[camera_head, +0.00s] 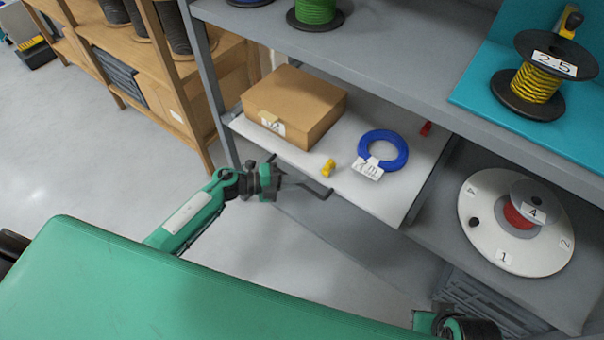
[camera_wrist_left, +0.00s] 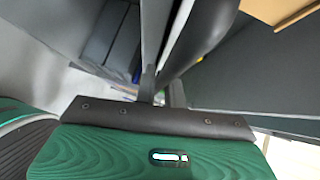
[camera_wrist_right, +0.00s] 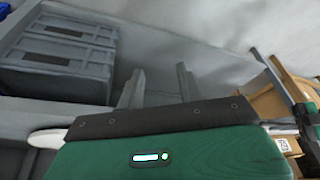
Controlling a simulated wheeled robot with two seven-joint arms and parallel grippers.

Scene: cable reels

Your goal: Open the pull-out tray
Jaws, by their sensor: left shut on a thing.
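The pull-out tray (camera_head: 335,192) is a pale flat board at mid height in the grey shelf unit. Its front edge looks roughly in line with the shelf beside it. A dark bar handle (camera_head: 319,190) sticks out from its front. My left gripper (camera_head: 284,180) is shut on the handle, near its left part. In the left wrist view the left fingers (camera_wrist_left: 160,88) are close together at a dark bar (camera_wrist_left: 200,40). My right gripper (camera_wrist_right: 158,86) is open and empty in the right wrist view, facing grey crates.
On the tray are a cardboard box (camera_head: 293,101), a blue cable coil (camera_head: 382,150) and a small yellow item (camera_head: 328,169). A white turntable (camera_head: 482,240) stands to its right. The upper shelf (camera_head: 400,62) overhangs the tray. Floor is clear at left.

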